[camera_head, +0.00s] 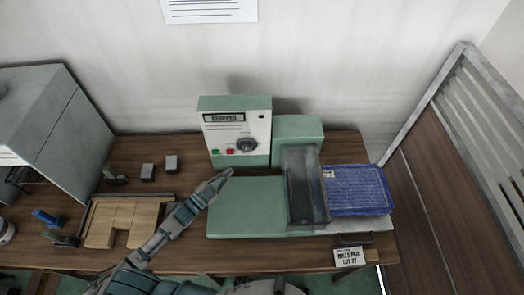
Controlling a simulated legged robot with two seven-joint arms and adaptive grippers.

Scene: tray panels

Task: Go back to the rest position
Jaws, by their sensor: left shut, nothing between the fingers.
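My left gripper (222,178) is shut and empty. Its tip points up and right, in front of the lower part of a white and green control box (237,132). The box has a small display, a red button, a green button and a dark knob. The gripper tip appears just below the buttons; I cannot tell whether it touches the box. My left arm reaches up from the bottom edge, over the table's front. My right gripper is not in view.
A green machine base (245,208) carries a dark translucent guard (305,190). A blue panel (355,190) lies right of it. A wooden block fixture (125,218), small grey blocks and a grey cabinet (60,125) stand left on the wooden table. A slatted partition (440,150) stands right.

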